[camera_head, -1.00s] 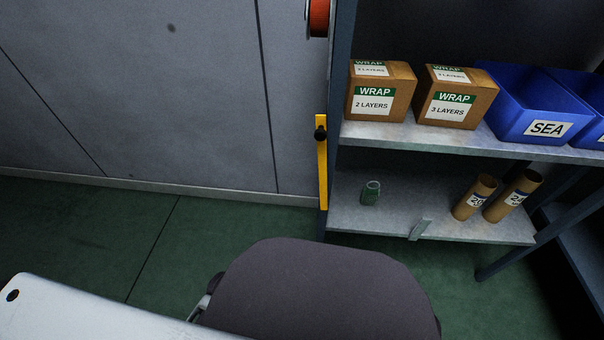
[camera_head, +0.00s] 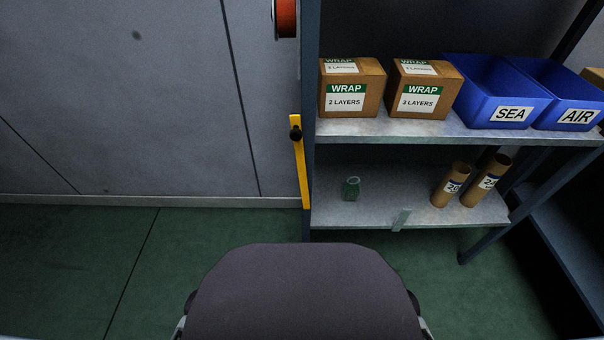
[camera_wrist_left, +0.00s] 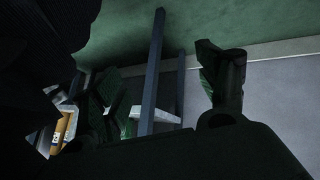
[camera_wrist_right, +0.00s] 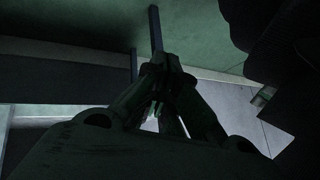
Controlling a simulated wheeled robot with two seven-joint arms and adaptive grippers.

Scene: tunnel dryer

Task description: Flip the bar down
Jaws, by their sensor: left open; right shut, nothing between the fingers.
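A yellow bar (camera_head: 300,170) stands nearly upright along the left side of the shelf's blue front post, in the head view. A black knob (camera_head: 295,133) is on its upper part. Neither gripper shows in the head view. My left gripper (camera_wrist_left: 158,75) shows in the left wrist view with its fingers spread apart and nothing seen between them. My right gripper (camera_wrist_right: 160,62) shows in the right wrist view with its fingers together and empty. I cannot make out the yellow bar in either dark wrist view.
The shelf (camera_head: 430,129) holds a 2 LAYERS box (camera_head: 350,92), a 3 LAYERS box (camera_head: 424,90) and blue bins (camera_head: 497,92). Below are a green jar (camera_head: 351,188) and cardboard tubes (camera_head: 449,188). A red-orange reel (camera_head: 285,18) hangs above the bar. Green floor lies open at left.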

